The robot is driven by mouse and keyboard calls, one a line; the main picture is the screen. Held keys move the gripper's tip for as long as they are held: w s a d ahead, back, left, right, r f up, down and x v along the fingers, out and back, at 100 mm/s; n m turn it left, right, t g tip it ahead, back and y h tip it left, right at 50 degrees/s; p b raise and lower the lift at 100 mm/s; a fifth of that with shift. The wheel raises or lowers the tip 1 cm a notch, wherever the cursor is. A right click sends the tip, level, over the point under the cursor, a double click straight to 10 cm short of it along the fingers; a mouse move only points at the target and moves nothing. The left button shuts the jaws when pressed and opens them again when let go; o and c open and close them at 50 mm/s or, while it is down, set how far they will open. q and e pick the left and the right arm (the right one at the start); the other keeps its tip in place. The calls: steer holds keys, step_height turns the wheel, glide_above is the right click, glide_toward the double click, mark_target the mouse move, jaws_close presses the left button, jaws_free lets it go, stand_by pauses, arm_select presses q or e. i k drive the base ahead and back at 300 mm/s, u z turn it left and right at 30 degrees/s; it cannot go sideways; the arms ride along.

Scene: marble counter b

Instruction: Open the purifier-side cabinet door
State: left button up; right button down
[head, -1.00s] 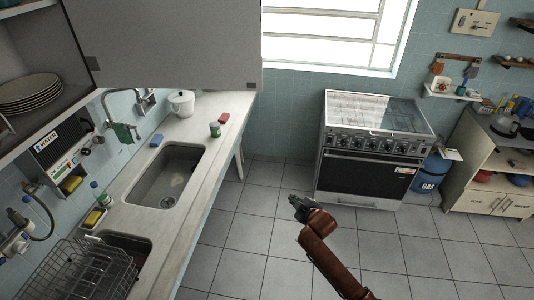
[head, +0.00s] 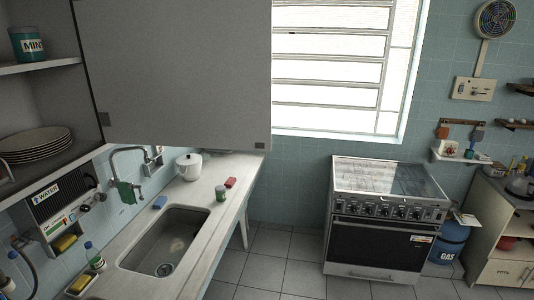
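A wall cabinet hangs at the upper left of the head view. A large plain grey door panel (head: 175,72) fills much of its front. Left of the panel, the cabinet interior (head: 88,95) shows open, with a stack of plates (head: 36,143) and a teal jar marked MINT (head: 30,45) on its shelves. The water purifier (head: 62,200), labelled WATER, is on the tiled wall below the open part. Neither of my grippers is in view.
Below is a counter with a sink (head: 166,241), a tap (head: 128,165), a white pot (head: 188,166) and a green can (head: 221,194). A stove (head: 385,215) stands under the window, beside a blue gas cylinder (head: 449,242). Tiled floor (head: 282,262) between counter and stove is clear.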

mark_target(184, 73)
steer(key=z, duration=0.6)
steer(key=i, duration=3.55)
steer(key=u, duration=3.85)
